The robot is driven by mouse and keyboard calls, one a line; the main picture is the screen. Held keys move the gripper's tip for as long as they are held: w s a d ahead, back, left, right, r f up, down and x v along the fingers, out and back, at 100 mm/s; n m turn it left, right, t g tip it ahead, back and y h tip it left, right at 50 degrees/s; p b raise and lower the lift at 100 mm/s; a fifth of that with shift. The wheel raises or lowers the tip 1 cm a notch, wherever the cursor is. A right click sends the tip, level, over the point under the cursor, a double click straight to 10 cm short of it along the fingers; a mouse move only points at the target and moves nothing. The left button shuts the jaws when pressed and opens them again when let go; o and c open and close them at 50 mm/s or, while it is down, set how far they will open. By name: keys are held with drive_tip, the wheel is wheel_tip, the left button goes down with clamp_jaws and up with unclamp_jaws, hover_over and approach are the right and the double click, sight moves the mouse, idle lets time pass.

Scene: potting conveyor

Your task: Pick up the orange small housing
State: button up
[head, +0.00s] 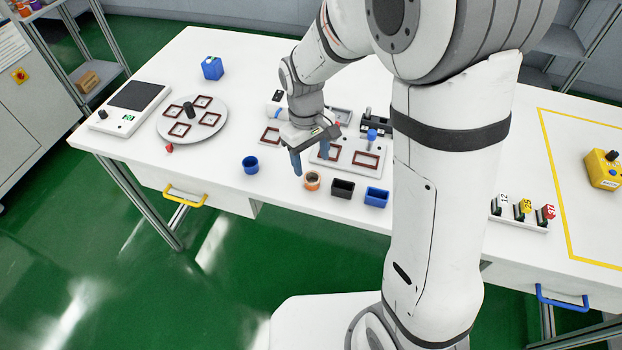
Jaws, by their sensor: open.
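The orange small housing (312,181) is a short round cup with an orange rim. It stands upright on the white table, near its front edge. My gripper (310,160) points down, just behind and above the housing in the picture. It is open with nothing between its fingers, and one blue finger shows clearly at the left. It looks apart from the housing, but I cannot tell the exact height gap.
A blue round cup (250,165) stands left of the housing. A black square box (342,189) and a blue square box (376,196) stand to its right. A white plate (333,167) with brown square frames lies behind. A round disc (171,124) is at left.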

sight(312, 174)
drive_tip(key=f, duration=0.2)
drive_tip(key=s+f, duration=0.1)
drive_tip(key=shift+f, duration=0.35)
drive_tip(key=shift+s+f, duration=0.1)
drive_tip(key=shift+f, duration=0.5)
drive_tip(key=shift+c, duration=0.3)
drive_tip(key=c, duration=1)
